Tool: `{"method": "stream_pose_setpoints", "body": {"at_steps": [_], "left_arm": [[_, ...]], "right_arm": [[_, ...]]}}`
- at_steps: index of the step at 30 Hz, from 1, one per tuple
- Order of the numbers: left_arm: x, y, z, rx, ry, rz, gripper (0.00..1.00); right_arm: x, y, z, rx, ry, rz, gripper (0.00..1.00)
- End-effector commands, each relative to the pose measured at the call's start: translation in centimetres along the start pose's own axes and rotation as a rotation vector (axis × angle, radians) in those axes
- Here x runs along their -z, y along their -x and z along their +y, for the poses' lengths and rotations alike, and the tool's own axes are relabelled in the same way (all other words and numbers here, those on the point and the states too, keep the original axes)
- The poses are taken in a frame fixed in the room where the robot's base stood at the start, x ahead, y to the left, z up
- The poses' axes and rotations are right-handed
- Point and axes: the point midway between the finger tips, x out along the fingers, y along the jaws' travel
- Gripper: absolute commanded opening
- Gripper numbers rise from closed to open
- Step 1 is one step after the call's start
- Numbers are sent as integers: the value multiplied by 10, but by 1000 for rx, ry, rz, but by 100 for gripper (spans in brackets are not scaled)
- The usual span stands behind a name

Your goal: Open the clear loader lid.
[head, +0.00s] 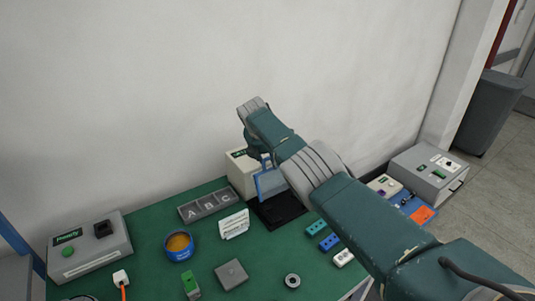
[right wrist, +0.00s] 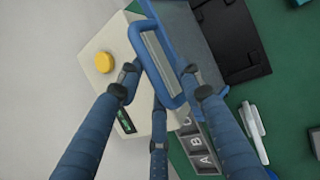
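The clear loader lid (head: 271,184) is a bluish see-through panel. It stands raised and tilted over a black base (head: 279,211), beside a cream box (head: 239,171). In the right wrist view the lid panel (right wrist: 197,35) shows behind its blue loop handle (right wrist: 160,62). My right gripper (right wrist: 160,76) has its blue fingers on both sides of this handle, and the fingertips appear to touch its edges. In the head view my right arm hides most of that gripper. My left gripper is not in view.
A grey box (head: 430,172) is at the far right. The wall is close behind.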

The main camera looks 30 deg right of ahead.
Motion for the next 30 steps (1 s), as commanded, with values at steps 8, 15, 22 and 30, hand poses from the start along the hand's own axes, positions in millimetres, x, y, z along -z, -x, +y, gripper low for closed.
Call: {"method": "stream_pose_setpoints", "body": {"at_steps": [8,15,22,30], "left_arm": [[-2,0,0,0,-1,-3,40],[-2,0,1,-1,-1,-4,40],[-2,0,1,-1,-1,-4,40],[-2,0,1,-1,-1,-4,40]], "right_arm": [[0,18,2,-3,-1,-1,36],[0,56,1,-4,1,-1,36],[2,99,1,-1,1,1,36],[2,117,0,3,0,1,36]]}}
